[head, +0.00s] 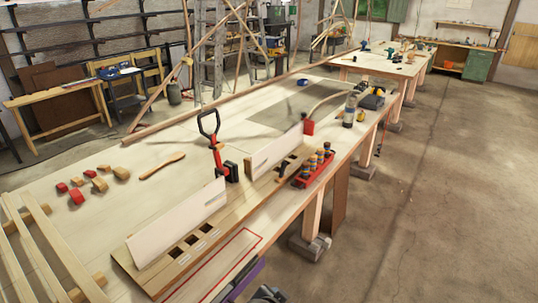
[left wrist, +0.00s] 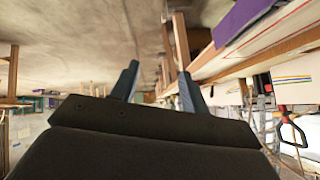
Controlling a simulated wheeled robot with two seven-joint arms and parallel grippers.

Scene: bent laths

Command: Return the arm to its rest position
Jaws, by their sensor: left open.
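My left gripper (left wrist: 158,70) shows in the left wrist view with its two blue-grey fingers apart and nothing between them. It is clear of the workbench, whose edge (left wrist: 262,52) runs across the upper right of that tilted view. In the head view the long workbench (head: 110,225) fills the middle, and a small dark part at the bottom edge is too cut off to identify. My right gripper is in neither view.
The floor (head: 440,200) at right is clear.

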